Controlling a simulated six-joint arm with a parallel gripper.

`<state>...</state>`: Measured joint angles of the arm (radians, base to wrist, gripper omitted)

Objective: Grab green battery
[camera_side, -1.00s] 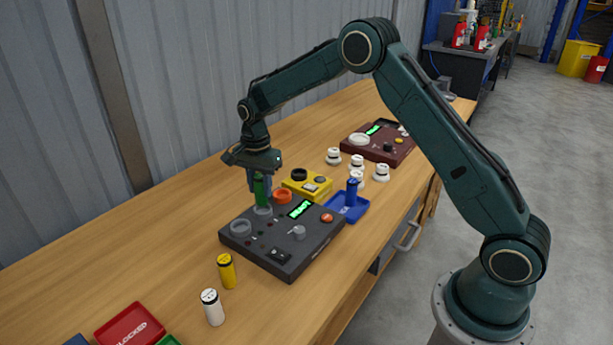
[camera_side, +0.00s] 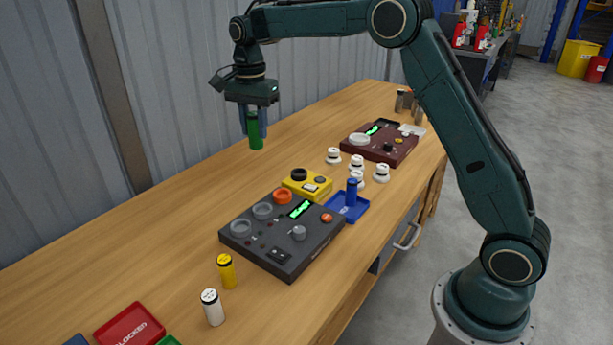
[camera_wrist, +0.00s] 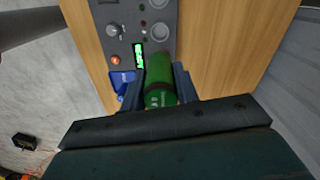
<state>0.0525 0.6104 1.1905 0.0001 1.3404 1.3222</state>
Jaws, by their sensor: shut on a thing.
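My gripper (camera_side: 254,125) is shut on the green battery (camera_side: 256,134) and holds it upright, well above the table. In the wrist view the green battery (camera_wrist: 161,84) sits between the two fingers of my gripper (camera_wrist: 160,80). Below and nearer the camera is the dark panel box (camera_side: 270,262) with grey ring sockets, an orange ring socket, a lit green display and a knob. It also shows in the wrist view (camera_wrist: 110,10).
A yellow battery (camera_side: 227,271) and a white battery (camera_side: 212,307) stand at the front left. A blue battery (camera_side: 351,190) stands in a blue tray (camera_side: 360,209). A yellow box (camera_side: 318,195), several white knobs and a maroon box (camera_side: 362,150) stand further back.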

